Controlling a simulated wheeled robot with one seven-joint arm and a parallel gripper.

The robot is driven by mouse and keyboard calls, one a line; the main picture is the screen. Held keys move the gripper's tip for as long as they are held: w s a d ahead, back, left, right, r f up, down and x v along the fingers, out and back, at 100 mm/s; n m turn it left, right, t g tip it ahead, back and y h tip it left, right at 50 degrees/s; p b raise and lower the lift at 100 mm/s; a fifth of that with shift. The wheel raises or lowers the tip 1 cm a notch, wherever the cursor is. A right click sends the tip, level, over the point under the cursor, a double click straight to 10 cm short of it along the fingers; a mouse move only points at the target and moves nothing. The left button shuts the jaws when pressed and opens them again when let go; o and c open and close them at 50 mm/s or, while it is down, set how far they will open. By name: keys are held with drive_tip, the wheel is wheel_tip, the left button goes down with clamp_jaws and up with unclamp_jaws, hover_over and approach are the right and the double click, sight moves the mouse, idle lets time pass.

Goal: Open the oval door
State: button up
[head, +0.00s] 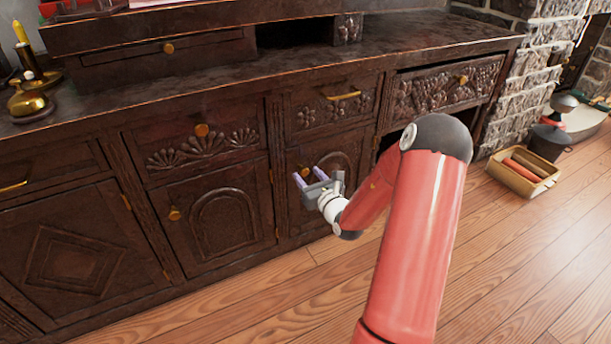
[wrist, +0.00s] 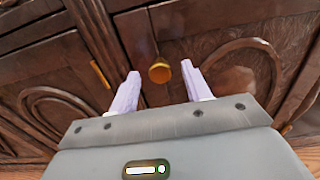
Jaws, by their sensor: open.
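The oval door (head: 345,162) is a dark carved cabinet panel in the head view, partly hidden by my arm. It looks closed. Its round brass knob (head: 305,171) sits near its upper left side. In the wrist view the knob (wrist: 159,72) shows between and just beyond my fingertips, with the door's curved carving (wrist: 238,78) to the right. My gripper (head: 308,177) is open in front of the door, its two pale purple fingers on either side of the knob. I cannot tell whether either finger touches it.
An arched door (head: 222,218) with its own knob (head: 174,214) is to the left. A drawer with a brass handle (head: 344,95) is above the oval door. A tray (head: 522,174) stands on the floor at right. The wooden floor (head: 290,305) in front is clear.

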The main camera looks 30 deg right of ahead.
drive_tip(key=shift+w, duration=0.9)
clamp_jaws()
